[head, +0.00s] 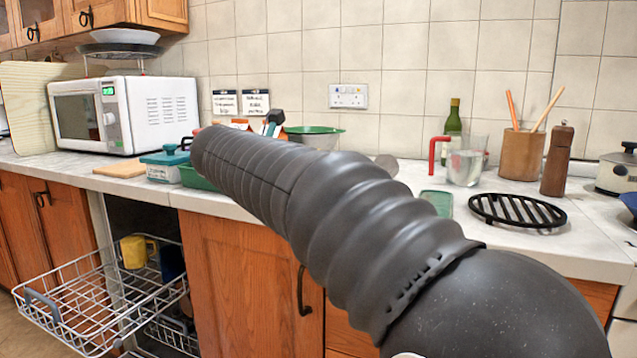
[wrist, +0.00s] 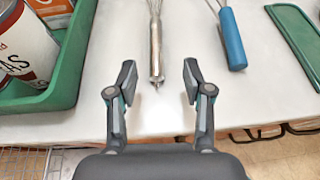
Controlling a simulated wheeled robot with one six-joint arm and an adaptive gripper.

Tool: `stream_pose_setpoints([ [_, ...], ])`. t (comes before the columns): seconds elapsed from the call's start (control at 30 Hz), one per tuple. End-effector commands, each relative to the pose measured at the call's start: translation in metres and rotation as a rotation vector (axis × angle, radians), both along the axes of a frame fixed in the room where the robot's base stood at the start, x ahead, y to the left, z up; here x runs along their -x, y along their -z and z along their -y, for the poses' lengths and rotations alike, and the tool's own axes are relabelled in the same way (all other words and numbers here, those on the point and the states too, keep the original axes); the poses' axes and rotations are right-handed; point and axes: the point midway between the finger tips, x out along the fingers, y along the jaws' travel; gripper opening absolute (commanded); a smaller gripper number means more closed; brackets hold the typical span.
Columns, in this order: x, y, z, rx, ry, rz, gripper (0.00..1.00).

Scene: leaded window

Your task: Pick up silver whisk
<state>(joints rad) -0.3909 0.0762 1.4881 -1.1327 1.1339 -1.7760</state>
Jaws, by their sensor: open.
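The silver whisk (wrist: 156,45) lies on the white worktop in the wrist view, its metal handle end pointing toward me and its wire end cut off at the top edge. My gripper (wrist: 155,80) is open, with one finger on each side of the handle's near end in the picture. The fingers are apart from the handle, and I cannot tell the height gap. In the head view my arm hides the whisk and my gripper is not visible.
A whisk with a blue handle (wrist: 232,40) lies to the right, and a green board-like item (wrist: 295,40) beyond it. A green tray (wrist: 68,75) with cans stands at left. The worktop's front edge is near. A dishwasher rack (head: 95,300) is pulled out below.

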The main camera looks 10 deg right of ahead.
Motion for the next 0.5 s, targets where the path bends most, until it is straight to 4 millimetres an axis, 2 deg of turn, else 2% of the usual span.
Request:
stream_pose_setpoints([
  [0.2, -0.02, 0.011, 0.016, -0.001, 0.0, 0.0, 0.51],
  [0.5, -0.033, 0.02, 0.021, -0.002, -0.004, -0.001, 0.51],
])
